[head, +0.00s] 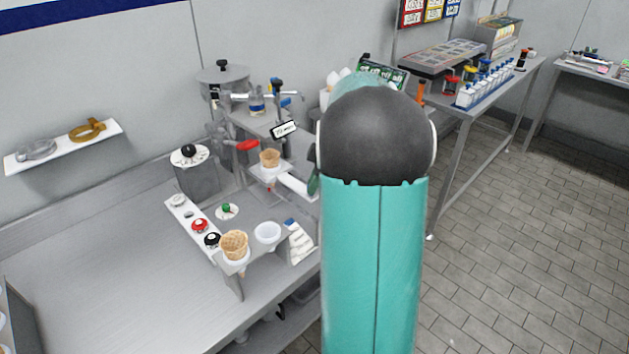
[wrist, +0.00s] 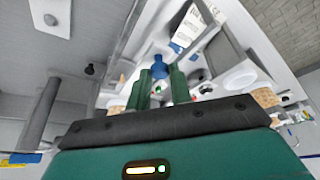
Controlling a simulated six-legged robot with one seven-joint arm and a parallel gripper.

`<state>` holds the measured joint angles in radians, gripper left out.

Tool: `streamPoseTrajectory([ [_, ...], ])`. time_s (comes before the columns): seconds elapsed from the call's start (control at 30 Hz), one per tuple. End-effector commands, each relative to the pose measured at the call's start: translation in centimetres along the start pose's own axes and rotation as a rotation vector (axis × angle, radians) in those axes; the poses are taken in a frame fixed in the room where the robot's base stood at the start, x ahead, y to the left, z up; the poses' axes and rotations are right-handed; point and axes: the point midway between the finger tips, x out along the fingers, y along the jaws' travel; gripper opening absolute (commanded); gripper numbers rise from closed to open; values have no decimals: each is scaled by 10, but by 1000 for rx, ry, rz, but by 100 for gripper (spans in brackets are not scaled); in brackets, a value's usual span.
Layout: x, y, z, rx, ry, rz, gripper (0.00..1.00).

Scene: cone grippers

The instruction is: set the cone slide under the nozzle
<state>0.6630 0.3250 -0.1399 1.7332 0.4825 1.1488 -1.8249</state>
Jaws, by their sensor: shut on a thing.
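The cone slide (head: 268,173) is a pale plate below the dispensing machine (head: 222,85), with a waffle cone (head: 270,158) upright on it. A white bar (head: 297,185) runs from it towards my gripper (head: 313,183), which is mostly hidden behind my arm in the head view. In the wrist view my gripper (wrist: 161,82) has its two green fingers on a blue knob (wrist: 160,64). A cone (wrist: 116,107) shows left of the fingers. The nozzle is not clearly visible, so I cannot tell whether the cone is centred under it.
A second waffle cone (head: 234,244) stands in a front holder beside an empty white ring (head: 267,233). A red lever (head: 247,145) sticks out at the machine's left. Red and black knobs line a white strip (head: 179,209). The counter (head: 110,275) is clear at front left.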

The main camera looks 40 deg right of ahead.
Motion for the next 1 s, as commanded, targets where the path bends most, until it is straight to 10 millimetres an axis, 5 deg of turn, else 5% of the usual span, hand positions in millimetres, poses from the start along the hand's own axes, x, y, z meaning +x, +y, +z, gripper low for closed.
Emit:
streamPoseTrajectory([
  [0.3, 10, 27, -24, -2, -1, 0, 0],
  [0.6, 11, 30, -28, -1, 1, 4, 0],
  [0.63, 11, 30, -28, -1, 1, 4, 25],
  [0.73, 11, 30, -28, -1, 2, 3, 42],
  [1.0, 11, 29, -26, 0, 0, 1, 42],
])
